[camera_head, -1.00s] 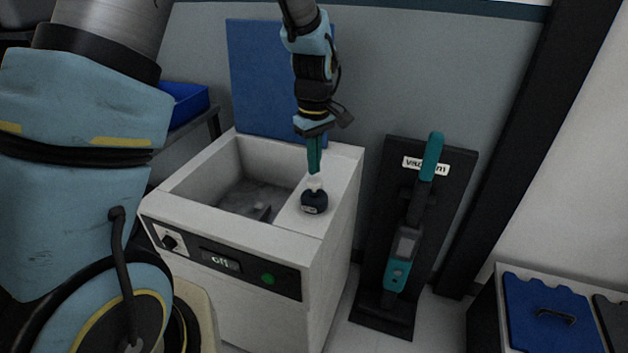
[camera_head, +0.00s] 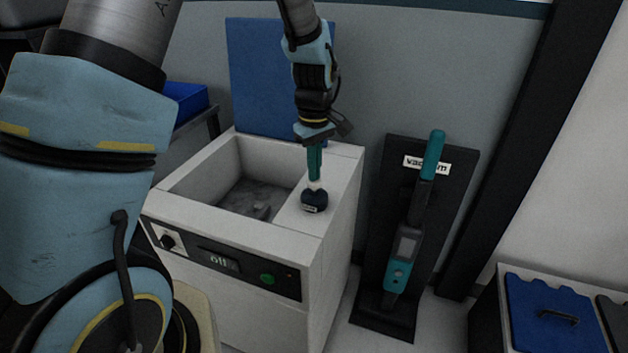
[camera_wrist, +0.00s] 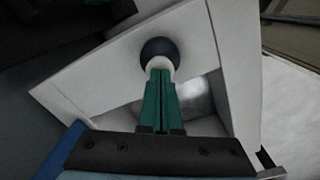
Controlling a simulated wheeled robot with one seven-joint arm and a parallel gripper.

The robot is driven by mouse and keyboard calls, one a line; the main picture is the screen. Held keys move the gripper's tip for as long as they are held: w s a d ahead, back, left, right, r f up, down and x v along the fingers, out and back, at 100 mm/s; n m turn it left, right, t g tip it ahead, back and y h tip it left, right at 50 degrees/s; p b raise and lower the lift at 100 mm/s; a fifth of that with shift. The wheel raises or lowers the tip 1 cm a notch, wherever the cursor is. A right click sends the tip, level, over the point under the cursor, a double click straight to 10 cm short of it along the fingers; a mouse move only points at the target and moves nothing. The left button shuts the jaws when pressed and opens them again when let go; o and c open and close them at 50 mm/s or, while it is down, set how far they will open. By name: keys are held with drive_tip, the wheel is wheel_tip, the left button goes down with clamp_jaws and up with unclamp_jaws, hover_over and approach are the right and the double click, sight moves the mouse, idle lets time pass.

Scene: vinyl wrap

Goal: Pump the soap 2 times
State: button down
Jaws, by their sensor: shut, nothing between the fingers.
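The soap dispenser (camera_head: 314,201) is a small dark round bottle with a white pump top. It stands on the right-hand ledge of the white washer unit's top. My gripper (camera_head: 316,178) is shut, its green fingers pointing down right at the pump top; it looks to be touching it, though the exact contact is hard to tell. In the wrist view the closed fingertips of my gripper (camera_wrist: 160,75) meet the white pump top, with the dark bottle (camera_wrist: 158,50) just beyond. The fingers hide part of the pump.
The white washer unit (camera_head: 340,190) has an open basin left of the soap and a raised blue lid (camera_head: 262,80) behind. A teal vacuum (camera_head: 408,235) stands on a black stand to the right. A blue-lidded box (camera_head: 555,315) is at the lower right.

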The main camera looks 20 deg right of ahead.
drive_tip(key=shift+f, duration=0.35)
drive_tip(key=shift+r, duration=0.15)
drive_tip(key=shift+r+p, duration=1.35)
drive_tip(key=shift+r, duration=0.15)
drive_tip(key=w+a+r+m, duration=0.1)
drive_tip(key=a+r, duration=0.1)
drive_tip(key=a, duration=0.5)
drive_tip(key=w+a+r+m, duration=0.1)
drive_tip(key=a+r, duration=0.2)
drive_tip(key=a, duration=0.4)
drive_tip(key=s+a+r+m, duration=0.1)
drive_tip(key=s+a, duration=0.2)
drive_tip(key=a, duration=0.5)
drive_tip(key=s+a+r+m+t, duration=0.1)
drive_tip(key=s+a+r, duration=0.1)
drive_tip(key=a, duration=0.6)
drive_tip(key=shift+s+m+t, duration=0.3)
drive_tip(key=shift+s, duration=0.2)
